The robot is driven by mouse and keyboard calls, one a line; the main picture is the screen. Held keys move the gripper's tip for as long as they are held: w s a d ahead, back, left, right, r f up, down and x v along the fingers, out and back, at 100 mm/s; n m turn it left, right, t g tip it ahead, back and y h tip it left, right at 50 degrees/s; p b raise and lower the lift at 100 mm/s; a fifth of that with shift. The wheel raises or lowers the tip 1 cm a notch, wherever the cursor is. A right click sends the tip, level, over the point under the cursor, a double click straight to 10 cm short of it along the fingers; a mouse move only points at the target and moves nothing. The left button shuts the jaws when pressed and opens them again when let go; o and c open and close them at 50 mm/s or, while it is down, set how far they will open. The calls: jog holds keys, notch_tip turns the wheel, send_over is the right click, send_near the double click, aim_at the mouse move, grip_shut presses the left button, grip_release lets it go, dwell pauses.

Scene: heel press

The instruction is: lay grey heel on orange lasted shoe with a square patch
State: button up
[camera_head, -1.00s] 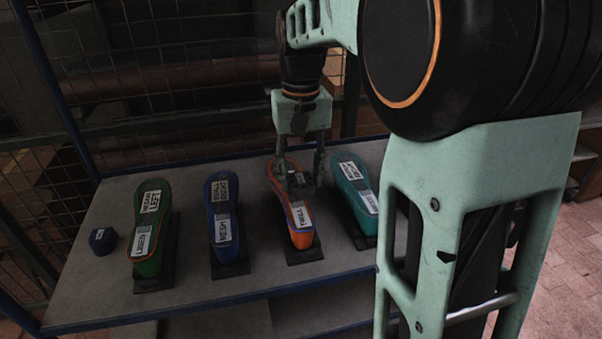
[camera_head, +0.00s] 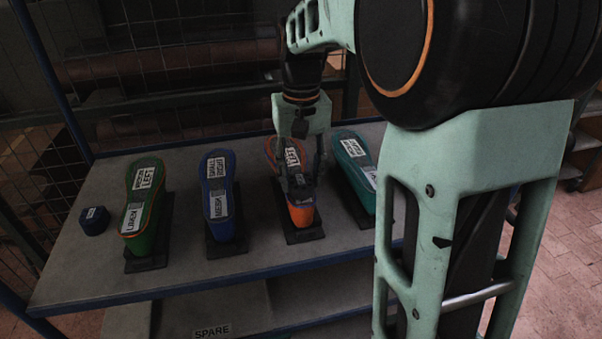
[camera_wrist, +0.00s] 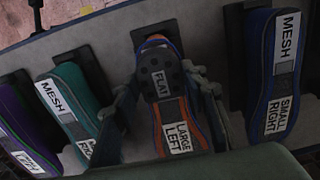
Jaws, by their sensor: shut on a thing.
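The orange lasted shoe (camera_head: 302,216) stands on a dark stand, third from the left in the head view. In the wrist view the shoe (camera_wrist: 194,105) has orange trim and a "LARGE LEFT" label. My gripper (camera_head: 301,183) is over the shoe's near, narrower end. In the wrist view my gripper (camera_wrist: 165,98) is shut on the dark grey heel (camera_wrist: 159,76), a rounded piece with small holes and a "FLAT" label. The heel covers part of the shoe's top there. I cannot tell whether it touches the shoe. A small greyish patch (camera_wrist: 171,111) shows on the shoe beside the heel.
A green shoe (camera_head: 147,207), a blue shoe (camera_head: 217,190) and a teal shoe (camera_head: 352,165) stand on the same table (camera_head: 180,268). A purple shoe (camera_wrist: 20,125) shows in the wrist view. A small dark blue block (camera_head: 94,220) lies at the left. A "SPARE" sign (camera_head: 212,331) is below.

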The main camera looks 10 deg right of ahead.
jog(key=shift+f+b, duration=0.35)
jog(key=shift+f, duration=0.25)
dwell(0.7)
jog(key=o, duration=1.2)
jog(key=shift+o, duration=0.2)
jog(key=shift+r, duration=0.1)
notch_tip(320, 180, up, 12)
jog(key=shift+s, duration=0.1)
